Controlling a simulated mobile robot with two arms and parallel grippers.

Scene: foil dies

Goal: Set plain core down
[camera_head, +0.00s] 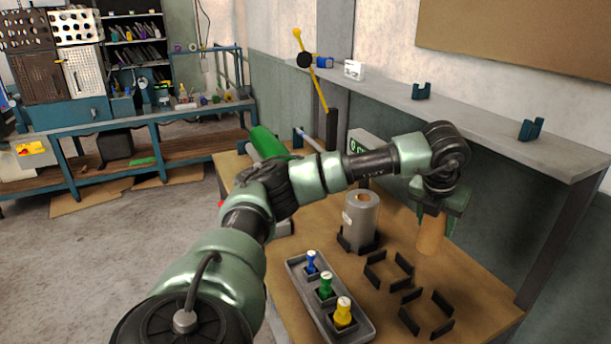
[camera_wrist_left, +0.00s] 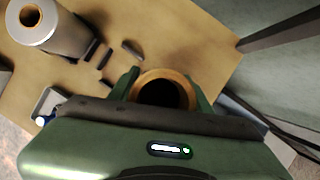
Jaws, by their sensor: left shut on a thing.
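The plain core (camera_head: 431,236) is a bare brown cardboard tube, held upright at the right of the bench. My left gripper (camera_head: 435,213) is shut on its upper part. In the left wrist view the core (camera_wrist_left: 165,76) shows its open, dark end between the two green fingers of my left gripper (camera_wrist_left: 164,96). I cannot tell whether its bottom touches the bench. Two empty frames of black corner brackets, a far one (camera_head: 371,278) and a near one (camera_head: 407,296), lie left of and in front of the core. My right gripper is not in view.
A grey foil roll (camera_head: 361,222) stands in black brackets left of the core. A grey tray (camera_head: 304,280) holds blue, green and yellow handled dies. A grey shelf (camera_head: 470,112) runs along the wall behind. Bare wooden bench top (camera_head: 475,292) lies right of the brackets.

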